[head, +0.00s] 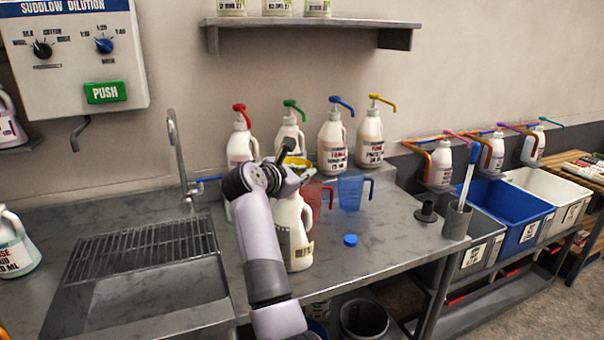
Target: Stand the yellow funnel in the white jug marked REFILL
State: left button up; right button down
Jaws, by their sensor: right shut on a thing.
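The yellow funnel (301,161) shows as a small yellow rim behind my right gripper (290,160), which is shut on it. Most of the funnel and the fingertips are hidden by the wrist. The funnel is over the top of a white jug (296,222) standing on the steel counter. I cannot tell whether its spout is inside the jug's neck. The jug's label is partly covered by my right arm, so its full marking cannot be read. My left gripper is not in view.
A red measuring jug (316,200) and a blue one (351,191) stand close right of the white jug. A blue cap (350,240) lies in front. Several pump bottles (333,145) line the wall behind. A sink with a rack (145,250) is at left.

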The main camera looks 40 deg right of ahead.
jog(key=c, duration=1.6)
grip_release()
jog(key=v, duration=0.7)
jog(key=shift+s+a+r, duration=0.15)
jog(key=shift+a, duration=0.1)
